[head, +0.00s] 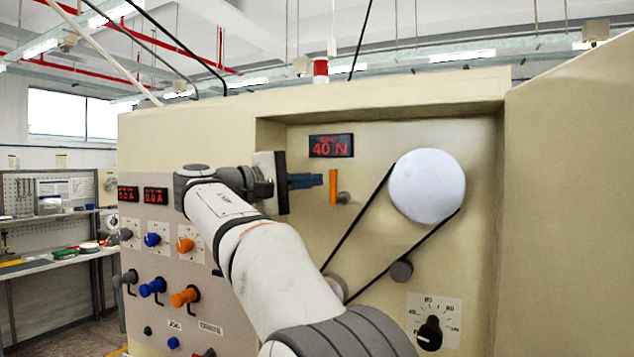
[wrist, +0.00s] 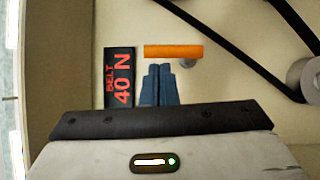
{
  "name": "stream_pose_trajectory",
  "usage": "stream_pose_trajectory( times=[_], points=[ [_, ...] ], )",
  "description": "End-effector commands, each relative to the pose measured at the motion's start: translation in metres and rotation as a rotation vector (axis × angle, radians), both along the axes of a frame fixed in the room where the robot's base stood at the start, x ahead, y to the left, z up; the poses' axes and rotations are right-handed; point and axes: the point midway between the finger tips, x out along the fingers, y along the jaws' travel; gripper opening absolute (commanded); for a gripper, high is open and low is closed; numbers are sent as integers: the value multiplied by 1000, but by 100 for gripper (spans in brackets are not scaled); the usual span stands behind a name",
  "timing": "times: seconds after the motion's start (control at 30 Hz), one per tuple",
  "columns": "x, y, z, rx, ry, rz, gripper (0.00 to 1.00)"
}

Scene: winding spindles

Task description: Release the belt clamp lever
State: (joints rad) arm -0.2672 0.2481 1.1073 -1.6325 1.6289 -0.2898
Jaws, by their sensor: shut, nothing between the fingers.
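The orange belt clamp lever (head: 333,187) stands upright on the recessed panel, just below the red "40 N" display (head: 331,146). A grey pivot or knob (head: 344,198) sits at its right. My gripper (head: 321,180) is shut and empty, with its blue fingertips close to the left side of the lever. In the wrist view the orange lever (wrist: 173,51) lies across the picture just beyond the blue fingertips (wrist: 158,68). I cannot tell whether they touch it. The black belt (head: 358,217) runs around the large white pulley (head: 427,186).
A small grey roller (head: 401,271) sits by the belt's lower run. A dial (head: 429,333) is at the lower right. The left panel carries blue (head: 152,287) and orange (head: 185,297) knobs. A cabinet side (head: 570,200) juts out at the right. My arm hides part of the panel.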

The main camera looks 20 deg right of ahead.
Motion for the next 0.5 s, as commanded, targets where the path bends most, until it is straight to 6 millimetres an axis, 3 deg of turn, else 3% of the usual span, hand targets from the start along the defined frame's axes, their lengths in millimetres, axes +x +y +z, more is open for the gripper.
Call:
stream_pose_trajectory(
  times=[0.3, 0.5],
  points=[
    [-10, 53, -4, 0, 0, 3, 0],
    [-13, 66, -4, 0, 0, 1, 0]
  ],
)
